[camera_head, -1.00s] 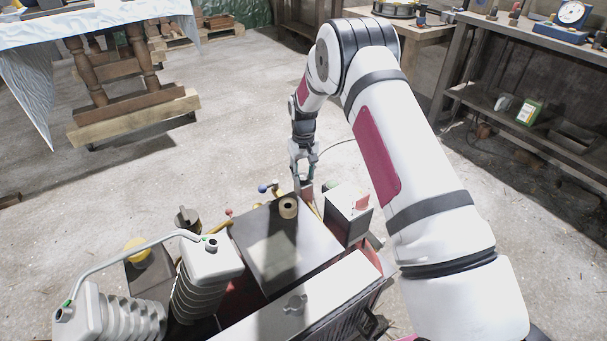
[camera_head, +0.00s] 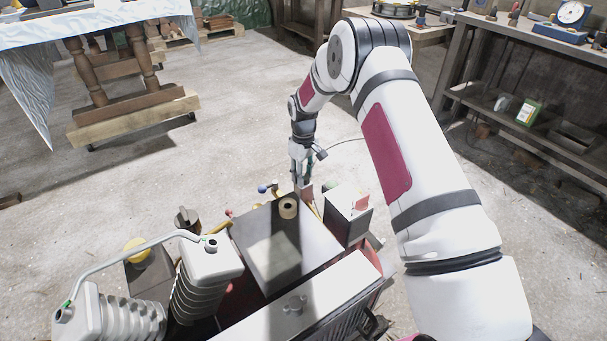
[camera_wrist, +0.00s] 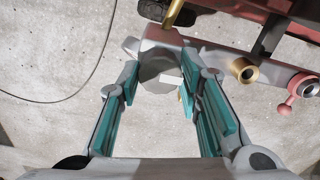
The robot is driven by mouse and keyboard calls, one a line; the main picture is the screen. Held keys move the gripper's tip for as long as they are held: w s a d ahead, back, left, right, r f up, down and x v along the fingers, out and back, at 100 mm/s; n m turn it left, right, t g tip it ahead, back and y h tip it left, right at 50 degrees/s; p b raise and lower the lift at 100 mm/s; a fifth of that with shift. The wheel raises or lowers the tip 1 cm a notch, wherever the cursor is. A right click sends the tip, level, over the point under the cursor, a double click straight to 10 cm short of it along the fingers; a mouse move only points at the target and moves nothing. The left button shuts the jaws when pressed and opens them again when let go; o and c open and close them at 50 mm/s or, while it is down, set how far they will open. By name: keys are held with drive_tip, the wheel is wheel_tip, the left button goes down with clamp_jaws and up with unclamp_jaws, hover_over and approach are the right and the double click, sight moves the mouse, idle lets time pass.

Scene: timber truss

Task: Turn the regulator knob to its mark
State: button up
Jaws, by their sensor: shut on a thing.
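The regulator knob (camera_wrist: 156,68) is a grey round part at the end of a grey body in the wrist view, with a small pale mark on its face. My gripper (camera_wrist: 158,88) has its teal-padded fingers on either side of the knob and is shut on it. In the head view my gripper (camera_head: 303,177) points down at the far edge of the machine, beside a grey box (camera_head: 347,212). The knob cannot be made out there, and I cannot tell how its mark lines up.
A brass fitting (camera_wrist: 243,70) and a red-handled valve (camera_wrist: 289,102) sit right of the knob. The machine's dark flat top (camera_head: 285,245) and ribbed grey cylinders (camera_head: 205,275) lie nearer me. A thin cable (camera_wrist: 75,95) lies on the floor, otherwise open beyond the machine.

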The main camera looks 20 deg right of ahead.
drive_tip(key=o, duration=1.2)
drive_tip(key=shift+c, duration=0.2)
wheel_tip(320, 180, up, 12)
